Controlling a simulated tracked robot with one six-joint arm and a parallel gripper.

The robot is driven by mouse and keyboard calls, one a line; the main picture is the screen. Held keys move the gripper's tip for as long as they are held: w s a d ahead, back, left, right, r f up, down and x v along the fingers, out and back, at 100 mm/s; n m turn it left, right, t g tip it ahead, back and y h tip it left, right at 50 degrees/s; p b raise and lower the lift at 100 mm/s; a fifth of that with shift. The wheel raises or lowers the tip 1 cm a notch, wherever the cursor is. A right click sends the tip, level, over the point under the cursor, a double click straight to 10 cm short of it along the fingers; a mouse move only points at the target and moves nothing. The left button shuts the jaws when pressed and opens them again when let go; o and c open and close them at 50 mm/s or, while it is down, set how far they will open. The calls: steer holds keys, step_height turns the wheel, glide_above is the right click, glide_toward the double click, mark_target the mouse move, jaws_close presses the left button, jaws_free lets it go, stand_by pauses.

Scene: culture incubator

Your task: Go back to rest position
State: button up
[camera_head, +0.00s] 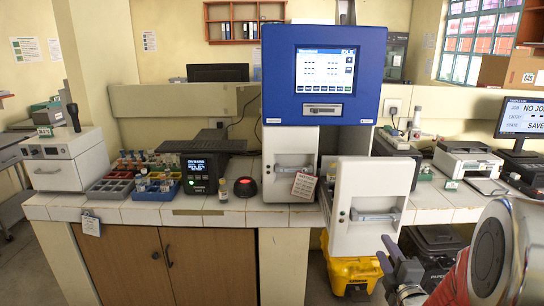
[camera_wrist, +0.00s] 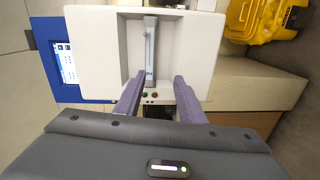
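My gripper (camera_head: 386,250) is in the lower right of the head view, in front of the pulled-out white drawer (camera_head: 352,232) of the blue-topped incubator (camera_head: 323,105). In the wrist view its two fingers (camera_wrist: 158,86) are spread apart with nothing between them. The drawer's white front (camera_wrist: 198,55) faces the fingers, and its grey handle (camera_wrist: 150,50) lies just beyond the fingertips. The handle also shows in the head view (camera_head: 376,215). The exact gap between fingertips and handle is hard to tell.
The incubator's left drawer (camera_head: 290,178) is closed. A yellow bin (camera_head: 352,272) stands under the counter, close to the open drawer. Several tube racks (camera_head: 110,188), a black device (camera_head: 202,175) and a small bottle (camera_head: 223,190) stand on the tiled counter. A monitor (camera_head: 522,118) is far right.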

step_height(320, 180, down, 7)
steer(key=s+d+m+g, duration=0.2)
steer(key=m+g, duration=0.2)
steer(key=s+a+f+m+g+h, duration=0.15)
steer(key=s+f+m+g, duration=0.25)
steer(key=s+m+g, duration=0.45)
steer(key=s+a+r+m+y, duration=0.3)
steer(key=s+a+r, duration=1.3)
steer(key=a, duration=0.4)
steer(key=shift+s+r+t, duration=0.35)
steer(key=shift+r, duration=0.15)
steer(key=shift+m, duration=0.25)
steer(key=shift+c, duration=0.6)
